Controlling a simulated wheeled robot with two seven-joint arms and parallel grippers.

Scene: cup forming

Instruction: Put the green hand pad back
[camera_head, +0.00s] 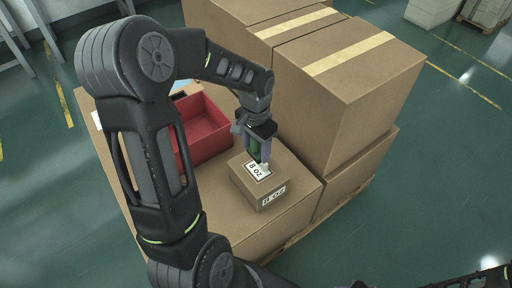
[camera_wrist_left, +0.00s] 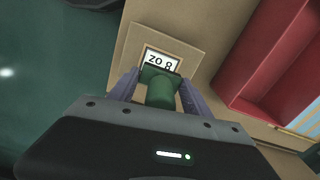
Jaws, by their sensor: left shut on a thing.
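The green hand pad (camera_wrist_left: 161,92) is between the fingers of my left gripper (camera_head: 260,150), which is shut on it. In the left wrist view the left gripper (camera_wrist_left: 158,85) points down at a small brown box (camera_head: 271,190) with white "8 OZ" labels. The pad is just over the label (camera_head: 257,171) on the box's top; I cannot tell whether it touches. The fingers partly hide the pad in the head view. The small box also shows in the left wrist view (camera_wrist_left: 134,50).
A red open bin (camera_head: 205,128) stands left of the small box on a large carton (camera_head: 285,222). Tall taped cartons (camera_head: 350,95) rise close on the right and behind. The green floor (camera_head: 440,190) is clear at the right.

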